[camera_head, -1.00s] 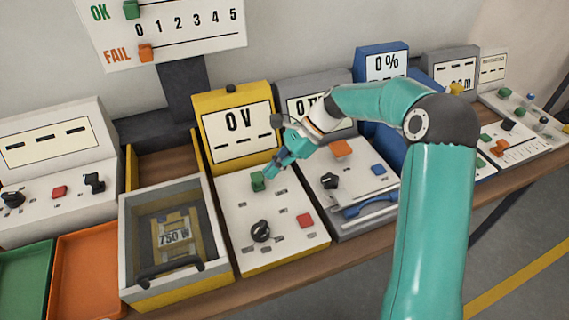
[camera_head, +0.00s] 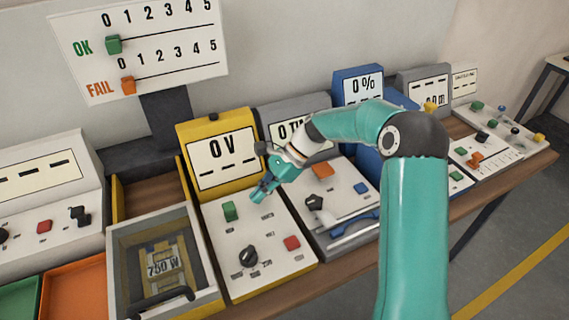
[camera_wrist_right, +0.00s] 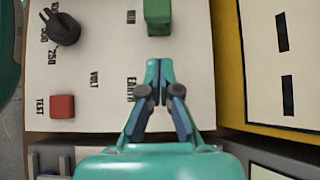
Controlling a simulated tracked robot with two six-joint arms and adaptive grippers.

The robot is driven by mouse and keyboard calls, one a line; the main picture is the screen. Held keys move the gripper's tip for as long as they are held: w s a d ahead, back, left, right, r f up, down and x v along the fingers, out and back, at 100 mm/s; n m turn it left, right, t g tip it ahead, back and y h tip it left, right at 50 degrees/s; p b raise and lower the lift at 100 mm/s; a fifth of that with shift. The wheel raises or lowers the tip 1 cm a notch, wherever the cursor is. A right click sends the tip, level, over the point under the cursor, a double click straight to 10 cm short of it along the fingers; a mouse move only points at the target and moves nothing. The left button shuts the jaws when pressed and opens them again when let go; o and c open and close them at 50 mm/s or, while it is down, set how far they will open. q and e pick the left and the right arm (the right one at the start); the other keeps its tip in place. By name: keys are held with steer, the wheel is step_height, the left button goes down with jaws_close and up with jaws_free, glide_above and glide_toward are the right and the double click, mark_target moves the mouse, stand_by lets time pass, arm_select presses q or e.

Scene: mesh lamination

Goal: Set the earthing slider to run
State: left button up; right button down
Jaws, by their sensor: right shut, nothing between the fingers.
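The green slider block (camera_head: 229,211) sits on the white panel (camera_head: 275,222) of the yellow unit, near its upper left. It also shows at the top edge of the right wrist view (camera_wrist_right: 158,15), beside a short label that looks like RUN. The label EARTH (camera_wrist_right: 131,89) lies closer to my gripper. My right gripper (camera_head: 259,192) is shut and empty over the panel, to the right of the block. In the right wrist view its fingertips (camera_wrist_right: 153,68) are together, a small gap from the block. My left gripper is not in view.
The yellow unit's display (camera_head: 221,158) reads 0 V. A black knob (camera_head: 248,256) and a red button (camera_head: 291,243) are lower on the panel. A drawer box (camera_head: 205,285) stands left, a grey unit with a blue handle (camera_head: 350,222) right.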

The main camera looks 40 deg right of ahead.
steer(key=v, duration=1)
steer(key=shift+b, duration=0.4)
steer(key=shift+s, duration=0.15)
